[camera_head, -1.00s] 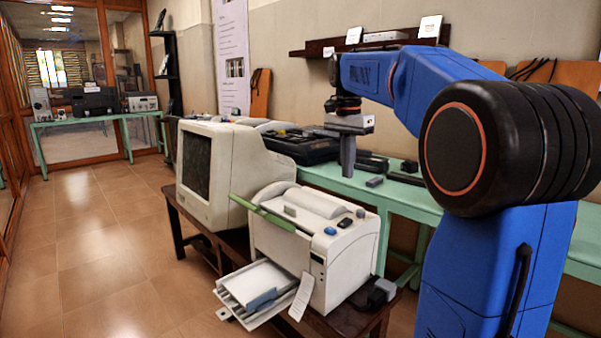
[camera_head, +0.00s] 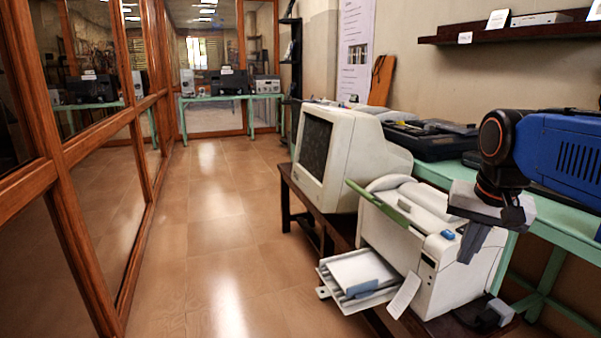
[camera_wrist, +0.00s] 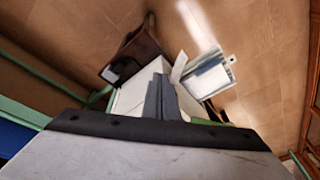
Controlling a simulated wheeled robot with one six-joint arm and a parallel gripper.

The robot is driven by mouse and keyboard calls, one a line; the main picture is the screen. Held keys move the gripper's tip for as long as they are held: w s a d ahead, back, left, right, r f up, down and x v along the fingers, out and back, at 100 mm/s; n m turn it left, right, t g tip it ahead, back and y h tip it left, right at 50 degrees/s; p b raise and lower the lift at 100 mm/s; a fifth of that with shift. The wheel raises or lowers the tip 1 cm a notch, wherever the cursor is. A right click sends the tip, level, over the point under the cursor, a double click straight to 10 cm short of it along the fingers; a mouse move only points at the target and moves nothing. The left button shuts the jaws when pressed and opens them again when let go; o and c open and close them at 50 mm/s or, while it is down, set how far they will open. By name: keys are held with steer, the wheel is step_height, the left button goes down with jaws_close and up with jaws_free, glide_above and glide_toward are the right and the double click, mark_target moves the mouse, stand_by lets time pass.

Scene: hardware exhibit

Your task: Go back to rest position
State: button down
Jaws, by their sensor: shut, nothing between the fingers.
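My gripper (camera_head: 474,243) is at the right of the head view, hanging from my blue arm with its fingers pointing down. Its fingers are together with nothing between them. In that view it overlaps the right side of the white printer (camera_head: 438,262); I cannot tell the gap between them. In the wrist view the shut fingers (camera_wrist: 161,98) stand in front of the printer's pale body (camera_wrist: 130,97).
A beige monitor (camera_head: 341,155) stands beside the printer on a dark wooden table (camera_head: 298,190). A green table (camera_head: 440,178) runs along the wall behind. Glass panels in wooden frames (camera_head: 62,215) line the left. The tiled floor (camera_head: 215,240) between is clear.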

steer(key=s+a+f+n+t, duration=0.1)
steer(key=s+a+f+n, duration=0.15)
steer(key=s+f, duration=0.4)
steer(key=s+a+f+n+t, duration=0.1)
steer(key=s+a+f+n, duration=0.15)
steer(key=s+f, duration=0.35)
steer(key=w+d+r+m+g, duration=0.1)
steer(key=w+d+r+m, duration=0.35)
steer(key=w+r, duration=0.45)
steer(key=w+d+r+m+g+h, duration=0.15)
steer(key=w+d+r+m, duration=0.35)
steer(key=w, duration=0.6)
steer(key=w+d+r+m+g, duration=0.2)
steer(key=w+d+r+m, duration=0.25)
steer(key=w+r, duration=0.5)
steer(key=shift+n, duration=0.3)
steer(key=d+f, duration=0.1)
steer(key=f, duration=0.3)
steer(key=d+f, duration=0.1)
steer(key=f, duration=0.4)
steer(key=w+f, duration=0.1)
steer(key=f, duration=0.3)
steer(key=shift+d+f, duration=0.2)
steer(key=shift+d, duration=0.2)
